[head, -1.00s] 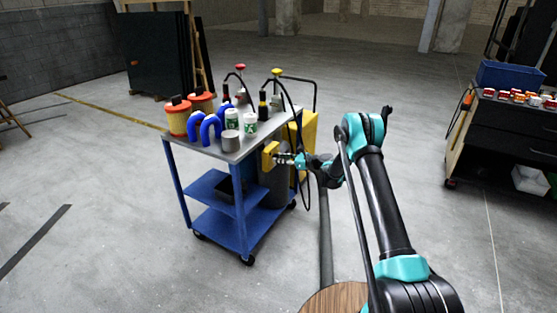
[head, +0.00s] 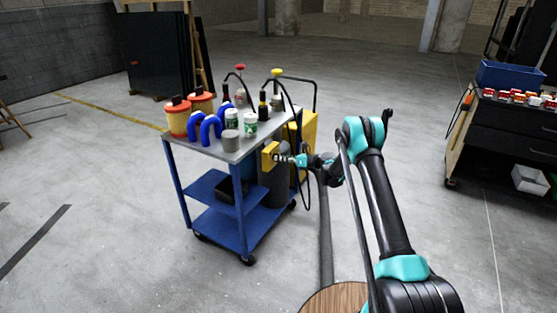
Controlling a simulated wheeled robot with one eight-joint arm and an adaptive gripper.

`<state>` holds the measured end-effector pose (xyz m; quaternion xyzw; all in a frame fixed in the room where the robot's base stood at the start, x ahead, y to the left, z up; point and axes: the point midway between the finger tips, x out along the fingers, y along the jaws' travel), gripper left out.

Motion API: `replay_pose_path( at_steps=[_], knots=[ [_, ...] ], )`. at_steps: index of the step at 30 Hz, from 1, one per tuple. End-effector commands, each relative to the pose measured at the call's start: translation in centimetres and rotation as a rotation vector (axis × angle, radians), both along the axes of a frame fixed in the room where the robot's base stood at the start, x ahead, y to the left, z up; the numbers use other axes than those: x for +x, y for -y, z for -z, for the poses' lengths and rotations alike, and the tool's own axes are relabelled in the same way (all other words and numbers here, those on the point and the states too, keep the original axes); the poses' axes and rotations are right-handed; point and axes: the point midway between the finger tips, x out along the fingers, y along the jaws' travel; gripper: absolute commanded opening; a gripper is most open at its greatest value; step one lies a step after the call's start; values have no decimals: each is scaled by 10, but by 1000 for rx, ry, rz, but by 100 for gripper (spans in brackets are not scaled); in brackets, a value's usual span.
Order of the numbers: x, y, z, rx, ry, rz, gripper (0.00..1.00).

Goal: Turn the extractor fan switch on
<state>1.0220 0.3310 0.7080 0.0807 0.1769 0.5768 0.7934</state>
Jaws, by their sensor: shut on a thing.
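A small yellow box (head: 270,153) is fixed at the near right end of the blue cart, just below its top. My gripper (head: 279,159) is at the right side of this box, small in view, with its fingertips against it. It is shut on a small part there, which looks like the extractor fan switch. The switch itself is hidden by the fingers and too small to make out, so its position cannot be told. A larger yellow panel (head: 309,135) stands behind my wrist at the cart's right end.
A dark cylinder (head: 272,188) and a hanging black cable (head: 308,196) are below my wrist. A dark workbench (head: 508,140) stands right. Floor between is mostly clear.

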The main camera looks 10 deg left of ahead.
Motion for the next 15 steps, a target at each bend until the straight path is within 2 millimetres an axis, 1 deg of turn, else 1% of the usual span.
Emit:
replay_pose_path(
  at_steps=[3, 6, 15],
  knots=[
    [1, 1, 1, 42, -118, 1, 0],
    [1, 1, 1, 60, -168, 1, 0],
    [1, 1, 1, 66, -185, 2, 0]
  ],
)
